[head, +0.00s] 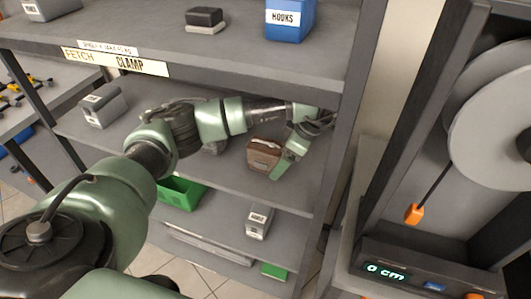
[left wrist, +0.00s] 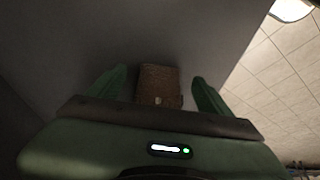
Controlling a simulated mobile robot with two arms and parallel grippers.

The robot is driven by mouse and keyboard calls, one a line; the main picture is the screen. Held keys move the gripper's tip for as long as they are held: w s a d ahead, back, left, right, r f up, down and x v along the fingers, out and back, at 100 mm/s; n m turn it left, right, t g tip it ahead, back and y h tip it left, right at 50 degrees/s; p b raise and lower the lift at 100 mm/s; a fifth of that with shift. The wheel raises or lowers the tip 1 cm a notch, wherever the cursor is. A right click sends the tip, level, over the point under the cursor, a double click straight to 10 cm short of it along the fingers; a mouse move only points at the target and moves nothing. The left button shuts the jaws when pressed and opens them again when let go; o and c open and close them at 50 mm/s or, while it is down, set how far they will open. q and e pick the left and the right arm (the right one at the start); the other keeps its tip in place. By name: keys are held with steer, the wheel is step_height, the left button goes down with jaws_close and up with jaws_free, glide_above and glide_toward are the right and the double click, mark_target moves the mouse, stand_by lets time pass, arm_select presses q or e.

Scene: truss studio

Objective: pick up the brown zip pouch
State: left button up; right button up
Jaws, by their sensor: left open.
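The brown zip pouch (head: 264,155) lies on the middle shelf (head: 225,180) of the grey rack, towards its right side. My left arm reaches in from the left over that shelf. My left gripper (head: 279,160) is at the pouch, with one green finger showing along its right side. In the left wrist view the pouch (left wrist: 158,85) sits between the two spread fingers of the left gripper (left wrist: 158,92), with gaps on both sides. The gripper is open. My right gripper is in neither view.
A grey box (head: 103,106) stands at the shelf's left. The upper shelf (head: 180,45), with a blue HOOKS bin (head: 290,18), is close above my arm. A rack post (head: 335,130) stands right of the gripper. A green bin (head: 180,192) and grey box (head: 259,222) are below.

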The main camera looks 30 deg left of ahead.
mark_target(265, 156)
arm_select(q)
steer(key=a, duration=0.2)
steer(key=s+a+p, duration=0.1)
steer(key=a, duration=0.2)
steer(key=shift+s+a+f, duration=0.1)
steer(key=shift+a+f, duration=0.05)
steer(key=shift+f, duration=0.4)
steer(key=c, duration=1.7)
steer(key=shift+c, duration=0.2)
